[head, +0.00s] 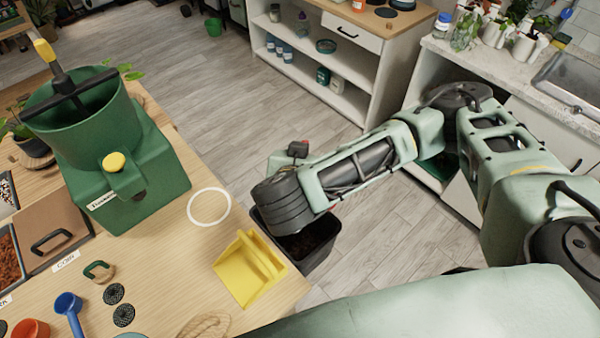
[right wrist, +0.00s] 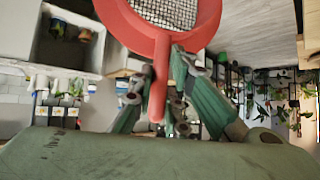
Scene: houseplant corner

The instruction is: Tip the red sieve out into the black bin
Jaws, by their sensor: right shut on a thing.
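The red sieve (right wrist: 158,48) shows in the right wrist view, cut off by the top edge, with its grey mesh (right wrist: 168,12) in view and no contents to be seen on that part. My right gripper (right wrist: 157,85) is shut on its handle. In the head view the sieve and the right fingers are hidden behind my wrist. The black bin (head: 318,262) stands below the table's right edge with dark material inside. My right wrist is above the bin and covers part of it. My left gripper is not in view.
On the table (head: 160,262) are a green machine (head: 125,175), a yellow dustpan-like scoop (head: 248,272) near the bin, a white ring (head: 209,190), a blue scoop (head: 68,303) and a brown tray (head: 55,235). Open floor and a white shelf unit (head: 335,70) lie beyond.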

